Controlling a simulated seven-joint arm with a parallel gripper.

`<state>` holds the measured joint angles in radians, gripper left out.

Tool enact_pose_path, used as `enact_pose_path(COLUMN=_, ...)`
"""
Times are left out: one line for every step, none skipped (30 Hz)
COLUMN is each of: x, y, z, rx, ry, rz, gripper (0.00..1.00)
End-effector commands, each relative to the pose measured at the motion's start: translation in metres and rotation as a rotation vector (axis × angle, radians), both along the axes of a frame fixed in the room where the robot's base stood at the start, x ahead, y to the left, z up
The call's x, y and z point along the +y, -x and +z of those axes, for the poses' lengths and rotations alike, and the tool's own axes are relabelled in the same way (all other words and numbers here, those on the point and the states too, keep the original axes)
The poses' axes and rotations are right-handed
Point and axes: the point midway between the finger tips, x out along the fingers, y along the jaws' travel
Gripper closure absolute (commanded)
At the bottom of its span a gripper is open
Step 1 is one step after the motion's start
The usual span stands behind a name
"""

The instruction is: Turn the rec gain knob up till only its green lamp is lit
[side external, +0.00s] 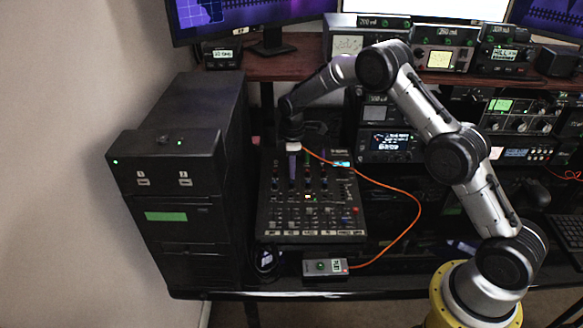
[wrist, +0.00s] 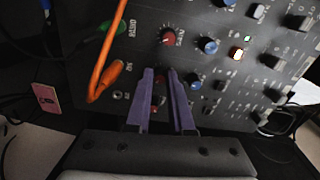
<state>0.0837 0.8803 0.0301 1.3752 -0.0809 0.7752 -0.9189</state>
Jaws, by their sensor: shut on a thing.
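The mixer panel (side external: 264,222) stands on the desk, with rows of small knobs; its labels are too small to read, so I cannot confirm which knob is rec gain. My gripper (side external: 293,177) reaches down onto the upper left of the panel. In the wrist view my gripper (wrist: 161,72) has its purple fingers close together around a small reddish knob (wrist: 158,101), mostly hidden between them.
A red knob (wrist: 168,37) and blue knobs (wrist: 208,46) sit near the fingers. An orange cable (wrist: 106,55) plugs in at the left and loops right to a small grey box (side external: 325,267). A black computer tower (side external: 170,180) stands left of the mixer.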

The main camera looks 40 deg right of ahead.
Motion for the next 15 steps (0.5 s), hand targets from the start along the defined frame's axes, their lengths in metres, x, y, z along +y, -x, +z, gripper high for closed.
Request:
enact_pose_path(x=-0.0001, y=-0.0005, z=0.0007, rx=-0.002, ry=-0.001, rz=-0.008, gripper=1.0)
enact_pose_path(x=0.0, y=-0.0005, z=0.0007, rx=-0.003, ry=-0.001, rz=-0.015, gripper=1.0)
enact_pose_path(x=0.0, y=-0.0005, z=0.0008, rx=-0.004, ry=-0.001, rz=-0.025, gripper=1.0)
enact_pose_path(x=0.0, y=-0.0006, z=0.001, rx=-0.005, ry=-0.003, rz=-0.035, gripper=1.0)
enact_pose_path(x=0.0001, y=-0.0007, z=0.0011, rx=-0.006, ry=-0.004, rz=-0.048, gripper=1.0)
enact_pose_path(x=0.0001, y=-0.0007, z=0.0011, rx=-0.007, ry=-0.005, rz=-0.065, gripper=1.0)
enact_pose_path(x=0.0002, y=-0.0008, z=0.0011, rx=-0.008, ry=-0.007, rz=-0.081, gripper=1.0)
enact_pose_path(x=0.0002, y=-0.0009, z=0.0012, rx=-0.01, ry=-0.008, rz=-0.098, gripper=1.0)
enact_pose_path(x=0.0003, y=-0.0011, z=0.0014, rx=-0.012, ry=-0.01, rz=-0.125, gripper=1.0)
enact_pose_path(x=0.0003, y=-0.001, z=0.0013, rx=-0.014, ry=-0.012, rz=-0.146, gripper=1.0)
enact_pose_path(x=0.0004, y=-0.0007, z=0.0009, rx=-0.015, ry=-0.013, rz=-0.168, gripper=1.0)
enact_pose_path(x=0.0004, y=-0.0006, z=0.0007, rx=-0.017, ry=-0.016, rz=-0.199, gripper=1.0)
enact_pose_path(x=0.0004, y=-0.0008, z=0.0009, rx=-0.019, ry=-0.018, rz=-0.225, gripper=1.0)
enact_pose_path(x=0.0005, y=-0.001, z=0.0012, rx=-0.022, ry=-0.02, rz=-0.25, gripper=1.0)
enact_pose_path(x=0.0005, y=-0.001, z=0.0012, rx=-0.024, ry=-0.023, rz=-0.284, gripper=1.0)
